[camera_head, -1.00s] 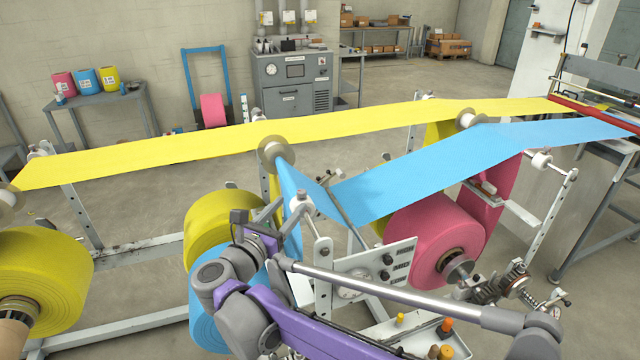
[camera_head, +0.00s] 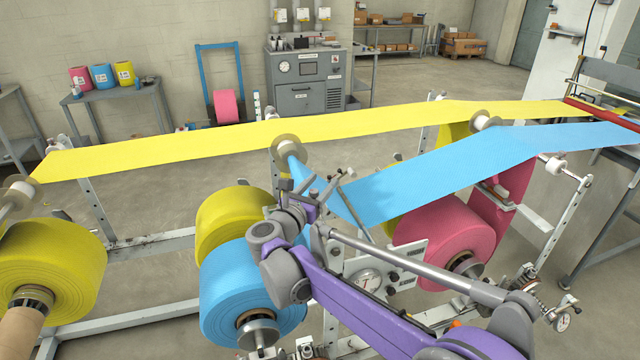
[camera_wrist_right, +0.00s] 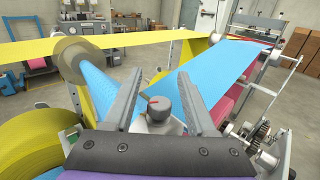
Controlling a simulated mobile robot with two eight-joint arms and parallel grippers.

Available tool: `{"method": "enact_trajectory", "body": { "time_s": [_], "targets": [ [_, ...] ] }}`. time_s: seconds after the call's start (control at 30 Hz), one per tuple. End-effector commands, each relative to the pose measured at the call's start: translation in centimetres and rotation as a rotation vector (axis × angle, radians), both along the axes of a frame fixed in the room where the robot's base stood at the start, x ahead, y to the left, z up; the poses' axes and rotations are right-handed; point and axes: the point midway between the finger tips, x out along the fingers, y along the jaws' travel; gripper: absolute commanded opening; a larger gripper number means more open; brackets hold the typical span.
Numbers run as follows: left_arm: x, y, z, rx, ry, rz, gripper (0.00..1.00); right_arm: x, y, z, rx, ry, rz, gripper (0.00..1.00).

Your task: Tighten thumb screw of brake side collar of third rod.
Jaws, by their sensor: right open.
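In the right wrist view a dark grey knob (camera_wrist_right: 158,110), seemingly the thumb screw, stands on a pale collar block (camera_wrist_right: 150,126). A thin stick with a reddish tip shows beside the knob. My right gripper (camera_wrist_right: 160,88) is open, its two grey fingers on either side of the knob; I cannot tell whether they touch it. In the head view my right gripper (camera_head: 334,180) is at the near end of the rod carrying the blue web (camera_head: 440,175), and it hides the collar and screw there. My left gripper is not in view.
Yellow (camera_head: 225,222), blue (camera_head: 235,290) and pink (camera_head: 445,238) rolls sit close around my arm. The yellow web (camera_head: 240,136) spans behind. Open floor lies beyond the frame.

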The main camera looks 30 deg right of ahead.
Motion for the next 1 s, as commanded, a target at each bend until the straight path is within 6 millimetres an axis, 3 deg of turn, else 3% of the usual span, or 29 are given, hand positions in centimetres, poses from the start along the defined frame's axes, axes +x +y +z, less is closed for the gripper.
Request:
{"method": "enact_trajectory", "body": {
  "time_s": [0.13,0.4,0.47,0.77,1.0],
  "targets": [
    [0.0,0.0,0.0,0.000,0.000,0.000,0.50,0.0,0.0,0.0,0.000,0.000,0.000,0.56],
    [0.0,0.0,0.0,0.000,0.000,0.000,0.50,0.0,0.0,0.0,0.000,0.000,-0.001,0.08],
    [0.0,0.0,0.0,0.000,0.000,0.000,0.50,0.0,0.0,0.0,0.000,0.000,-0.001,0.00],
    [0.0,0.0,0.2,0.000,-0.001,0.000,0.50,0.0,0.0,0.1,0.001,-0.001,-0.029,0.00],
    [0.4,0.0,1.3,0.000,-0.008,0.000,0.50,-0.4,-0.3,0.3,0.001,-0.002,-0.243,0.00]
  ]
}}
